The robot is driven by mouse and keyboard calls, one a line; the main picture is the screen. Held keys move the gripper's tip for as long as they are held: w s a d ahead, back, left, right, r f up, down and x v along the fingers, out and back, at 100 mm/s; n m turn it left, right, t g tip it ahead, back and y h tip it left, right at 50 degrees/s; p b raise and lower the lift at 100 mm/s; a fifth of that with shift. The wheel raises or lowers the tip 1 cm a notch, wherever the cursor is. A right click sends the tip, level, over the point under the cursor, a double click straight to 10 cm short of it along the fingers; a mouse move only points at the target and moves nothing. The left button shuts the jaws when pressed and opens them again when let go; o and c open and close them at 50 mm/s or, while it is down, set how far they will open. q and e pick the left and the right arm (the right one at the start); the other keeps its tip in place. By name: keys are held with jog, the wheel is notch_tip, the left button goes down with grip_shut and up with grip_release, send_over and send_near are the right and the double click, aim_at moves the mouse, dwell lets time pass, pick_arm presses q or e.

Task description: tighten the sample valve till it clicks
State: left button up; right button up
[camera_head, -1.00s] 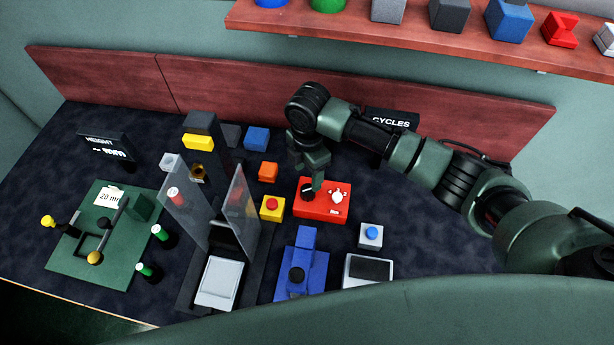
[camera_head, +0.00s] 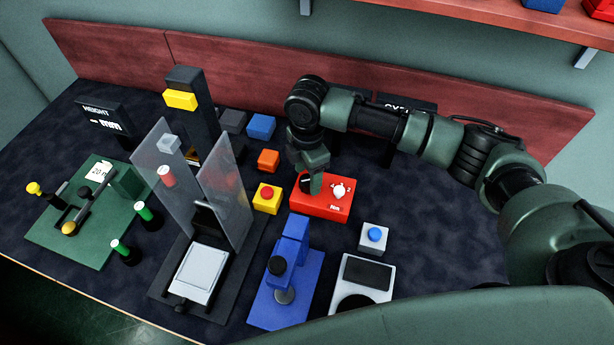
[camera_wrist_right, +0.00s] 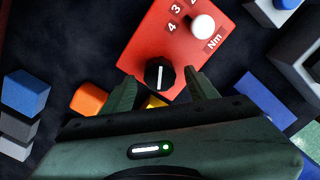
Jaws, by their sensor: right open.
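A red box (camera_head: 327,208) marked "Nm" carries a black knob (camera_head: 305,182) and a white numbered dial (camera_head: 341,190). My right gripper (camera_head: 312,180) points down at the black knob. In the right wrist view, the open fingers of my right gripper (camera_wrist_right: 160,86) stand either side of the black knob (camera_wrist_right: 159,75); contact cannot be told. The white dial (camera_wrist_right: 202,27) is beyond the fingers. No label shows which thing is the sample valve. My left gripper is out of view.
A clear-walled press (camera_head: 200,275) stands left of the blue stand. A yellow box with a red button (camera_head: 267,198) and an orange block (camera_head: 268,160) are left of the red box. A white box with a blue button (camera_head: 373,237) and a grey device (camera_head: 362,275) are to the right.

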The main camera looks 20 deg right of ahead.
jog(key=shift+f, duration=0.65)
grip_shut()
jog(key=m+p, duration=0.1)
jog(key=p, duration=0.1)
jog(key=m+p, duration=0.1)
jog(key=p, duration=0.2)
jog(key=shift+a+r+m, duration=0.1)
jog(key=shift+r+m, duration=0.2)
jog(key=shift+f+m+p, duration=0.2)
jog(key=shift+m+p, duration=0.4)
jog(key=shift+p, duration=0.1)
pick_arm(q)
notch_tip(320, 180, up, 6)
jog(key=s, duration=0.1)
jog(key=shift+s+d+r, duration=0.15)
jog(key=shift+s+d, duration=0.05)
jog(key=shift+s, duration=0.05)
pick_arm(e)
jog(key=shift+f, duration=0.1)
grip_release()
